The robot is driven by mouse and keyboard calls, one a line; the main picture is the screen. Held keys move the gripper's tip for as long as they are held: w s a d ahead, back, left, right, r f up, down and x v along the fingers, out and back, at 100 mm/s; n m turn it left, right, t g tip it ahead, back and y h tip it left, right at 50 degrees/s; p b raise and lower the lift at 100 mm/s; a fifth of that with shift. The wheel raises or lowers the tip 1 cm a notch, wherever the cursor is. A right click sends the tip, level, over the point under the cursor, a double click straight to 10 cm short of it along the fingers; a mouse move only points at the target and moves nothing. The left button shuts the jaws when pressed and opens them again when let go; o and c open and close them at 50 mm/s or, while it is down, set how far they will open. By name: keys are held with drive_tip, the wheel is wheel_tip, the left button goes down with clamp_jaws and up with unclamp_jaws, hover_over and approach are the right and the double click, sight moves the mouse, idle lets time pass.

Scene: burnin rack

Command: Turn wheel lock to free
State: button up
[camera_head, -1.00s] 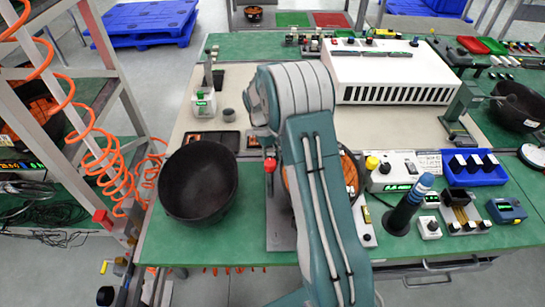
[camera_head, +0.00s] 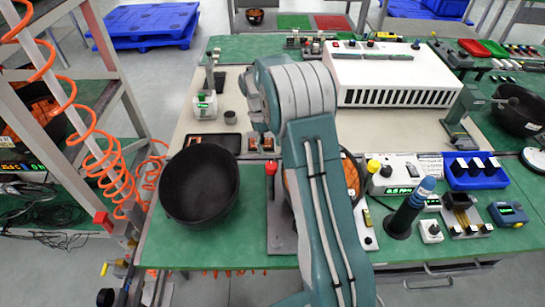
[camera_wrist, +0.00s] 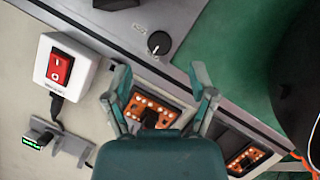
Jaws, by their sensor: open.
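In the head view, a small lever with a yellow end (camera_head: 104,269) sticks out low on the rack frame at the bottom left, above a black caster wheel (camera_head: 105,297). It looks like the wheel lock, but it is too small to tell its setting. My gripper (camera_wrist: 160,72) is open and empty in the wrist view, over the bench with an orange circuit board (camera_wrist: 152,108) behind its fingers. The lever is not in the wrist view. In the head view my arm hides my gripper.
A black bowl (camera_head: 199,184) stands on the green bench's left part. An orange coiled hose (camera_head: 103,160) hangs by the rack post. A white box with a red switch (camera_wrist: 66,66) and a black knob (camera_wrist: 159,43) show in the wrist view.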

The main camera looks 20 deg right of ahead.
drive_tip(key=v, duration=0.6)
drive_tip(key=shift+w+r, duration=0.2)
drive_tip(key=shift+r, duration=0.15)
